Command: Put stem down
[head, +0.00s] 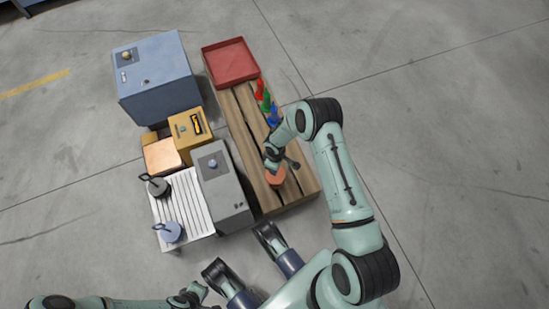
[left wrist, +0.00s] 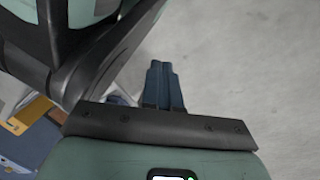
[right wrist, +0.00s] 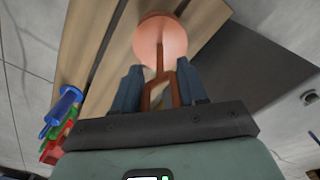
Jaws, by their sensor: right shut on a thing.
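An orange stem with a round disc and a loop handle (right wrist: 162,42) is in my right gripper (right wrist: 160,85), whose fingers stand on either side of the handle. In the head view the orange disc (head: 275,177) is at the near end of the wooden slatted bench (head: 246,150), under my right gripper (head: 271,160). I cannot tell whether the disc touches the slats. My left gripper (left wrist: 165,80) has its fingers together with nothing visible between them. In the head view it is low at the left (head: 195,292), away from the bench.
A red tray (head: 230,63) and red, green and blue pieces (head: 266,100) are farther up the bench. Left are a blue cabinet (head: 156,80), a yellow box (head: 191,130), a grey box (head: 222,185) and a white rack (head: 185,205) with dark and blue stems. Floor to the right is clear.

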